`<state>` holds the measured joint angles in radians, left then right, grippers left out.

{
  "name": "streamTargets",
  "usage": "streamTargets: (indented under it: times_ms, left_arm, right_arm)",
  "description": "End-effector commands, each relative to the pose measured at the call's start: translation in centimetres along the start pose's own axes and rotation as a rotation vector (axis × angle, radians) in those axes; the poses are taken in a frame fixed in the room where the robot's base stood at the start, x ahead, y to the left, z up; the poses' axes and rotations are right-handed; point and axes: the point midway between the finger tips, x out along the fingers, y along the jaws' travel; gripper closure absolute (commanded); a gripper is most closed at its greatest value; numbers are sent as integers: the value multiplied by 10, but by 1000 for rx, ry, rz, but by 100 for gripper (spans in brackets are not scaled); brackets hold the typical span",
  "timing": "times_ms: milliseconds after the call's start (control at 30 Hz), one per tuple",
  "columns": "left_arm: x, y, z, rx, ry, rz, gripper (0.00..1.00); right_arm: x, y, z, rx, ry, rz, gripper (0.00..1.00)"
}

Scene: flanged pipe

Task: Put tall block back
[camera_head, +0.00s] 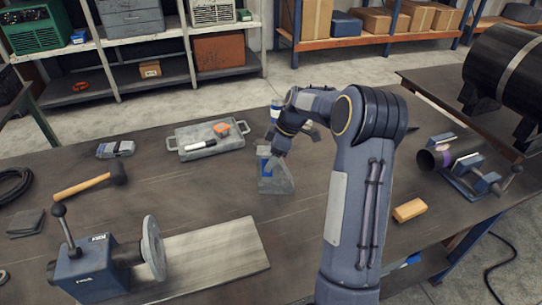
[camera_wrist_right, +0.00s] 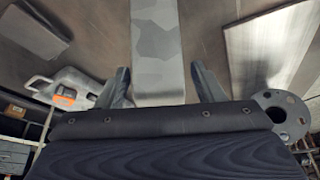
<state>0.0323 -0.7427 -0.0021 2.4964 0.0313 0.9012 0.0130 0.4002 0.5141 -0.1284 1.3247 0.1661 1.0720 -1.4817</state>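The tall block (camera_head: 278,183) is grey with a mottled pattern. It stands near the middle of the table, and its upper part is hidden by my right gripper. My right gripper (camera_head: 275,158) reaches down over it. In the right wrist view the block (camera_wrist_right: 157,50) lies between the two fingers of the gripper (camera_wrist_right: 160,80). The fingers are apart, with a narrow gap showing at the right finger; contact at the left finger cannot be told. My left gripper is in no view.
A grey tray (camera_head: 212,147) with an orange item and a marker is left of the block. A hammer (camera_head: 92,182) lies further left. A blue vise with a flange (camera_head: 153,248) and a flat plate (camera_head: 215,262) are in front. A yellow block (camera_head: 409,210) and a pipe clamp (camera_head: 465,165) are right.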

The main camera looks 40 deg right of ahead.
Motion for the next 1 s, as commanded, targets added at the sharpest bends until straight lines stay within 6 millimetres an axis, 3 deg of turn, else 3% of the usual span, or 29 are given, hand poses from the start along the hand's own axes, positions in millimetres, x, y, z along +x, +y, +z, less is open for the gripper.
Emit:
streamTargets:
  times_ms: [300,700,1000]
  left_arm:
    - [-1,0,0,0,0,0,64]
    - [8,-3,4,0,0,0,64]
    - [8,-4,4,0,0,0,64]
  right_arm:
    - [-10,1,-1,0,1,3,38]
    - [-92,1,-1,0,1,4,38]
    - [-122,0,-1,0,0,1,38]
